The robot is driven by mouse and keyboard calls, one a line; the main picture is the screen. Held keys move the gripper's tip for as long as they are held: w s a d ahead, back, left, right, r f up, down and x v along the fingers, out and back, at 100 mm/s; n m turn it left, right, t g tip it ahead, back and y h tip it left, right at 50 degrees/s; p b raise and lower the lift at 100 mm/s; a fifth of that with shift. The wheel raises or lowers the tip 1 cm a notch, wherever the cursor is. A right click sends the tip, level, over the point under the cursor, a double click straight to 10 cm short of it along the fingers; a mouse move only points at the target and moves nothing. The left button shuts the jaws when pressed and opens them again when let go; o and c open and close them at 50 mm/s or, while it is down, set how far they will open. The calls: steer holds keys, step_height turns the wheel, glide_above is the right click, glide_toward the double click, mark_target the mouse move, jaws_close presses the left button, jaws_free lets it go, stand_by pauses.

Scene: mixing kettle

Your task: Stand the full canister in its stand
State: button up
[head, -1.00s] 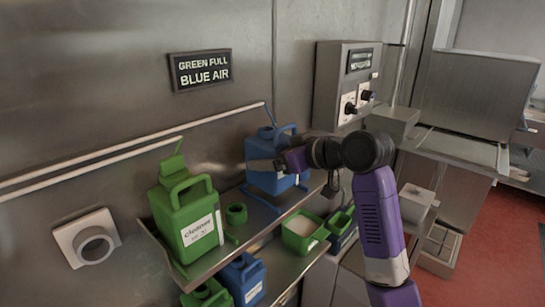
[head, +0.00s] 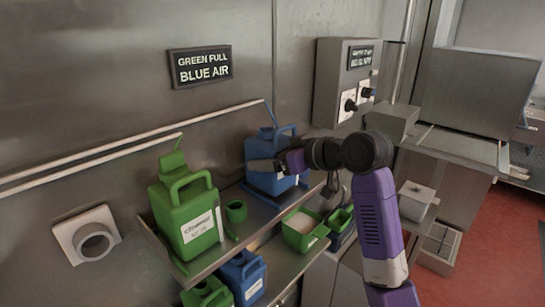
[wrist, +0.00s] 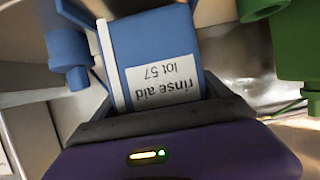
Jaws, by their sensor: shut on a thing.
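A blue canister (head: 262,149) with a handle is upright at the right part of the upper shelf, close to a blue stand-like base (head: 257,191). My gripper (head: 270,165) is shut on it from the right. In the wrist view the blue canister (wrist: 155,45) fills the space ahead of my gripper (wrist: 150,118); its white label reads "rinse aid lot 57" upside down. A green canister (head: 172,210) with a white label stands upright at the left of the shelf, apart from my gripper. Whether the blue canister touches its base is unclear.
A wall sign (head: 200,67) reads "GREEN FULL BLUE AIR". Below are another blue canister (head: 243,277), a green one (head: 207,294) and a green tub (head: 304,236). A control box (head: 345,80) hangs behind my arm.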

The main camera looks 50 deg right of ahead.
steer(key=shift+f+b, duration=0.3)
steer(key=shift+f, duration=0.25)
stand_by(0.5)
steer(key=o, duration=1.9)
steer(key=shift+f, duration=0.2)
steer(key=shift+c, duration=1)
steer(key=shift+s+r+p, duration=0.4)
steer(key=shift+s, duration=0.2)
steer(key=p+v, duration=0.2)
steer(key=v, duration=0.3)
steer(key=shift+s+p, duration=0.3)
steer(key=shift+s, duration=0.1)
